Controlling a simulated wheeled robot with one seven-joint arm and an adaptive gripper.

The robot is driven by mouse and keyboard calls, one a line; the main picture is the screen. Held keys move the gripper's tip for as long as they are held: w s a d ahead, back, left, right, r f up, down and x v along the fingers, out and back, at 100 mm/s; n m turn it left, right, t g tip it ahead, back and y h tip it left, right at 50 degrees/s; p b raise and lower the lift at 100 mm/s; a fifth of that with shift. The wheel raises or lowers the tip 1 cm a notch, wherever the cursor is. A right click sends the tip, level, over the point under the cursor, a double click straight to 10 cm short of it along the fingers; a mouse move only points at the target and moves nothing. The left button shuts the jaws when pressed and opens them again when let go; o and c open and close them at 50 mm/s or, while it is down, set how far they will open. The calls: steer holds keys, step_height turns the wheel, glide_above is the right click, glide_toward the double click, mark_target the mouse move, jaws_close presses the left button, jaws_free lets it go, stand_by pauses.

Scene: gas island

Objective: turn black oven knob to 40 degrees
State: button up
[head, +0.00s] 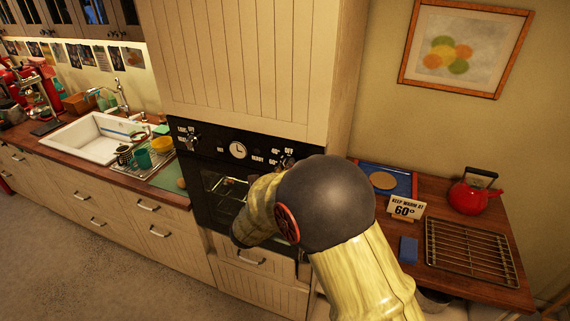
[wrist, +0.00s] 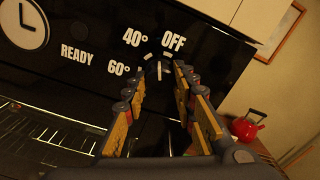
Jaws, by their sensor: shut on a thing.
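The black oven knob (wrist: 155,73) is on the black oven panel, below the 40° and OFF labels and right of the 60° label. It is dark on dark, and its exact pointer angle is hard to read; small pale marks show around it. My gripper (wrist: 157,76) has its two yellow-and-grey fingers on either side of the knob, shut on it. In the head view the oven panel (head: 213,143) shows the knob area beside the 40°, 60° and OFF labels, and my arm hides the gripper and part of the oven.
The oven's glass door lies below the panel. Another knob (head: 192,140) is at the panel's left, with a clock (head: 238,150) between. Right of the oven, a wooden counter holds a "KEEP WARM AT 60°" sign (head: 405,207), a red kettle (head: 470,197) and a rack (head: 470,252).

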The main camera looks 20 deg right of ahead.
steer(key=shift+r+n+p, duration=0.1)
steer(key=shift+n+p, duration=2.4)
steer(key=shift+n, duration=0.4)
steer(key=o, duration=1.1)
steer(key=v, duration=1.2)
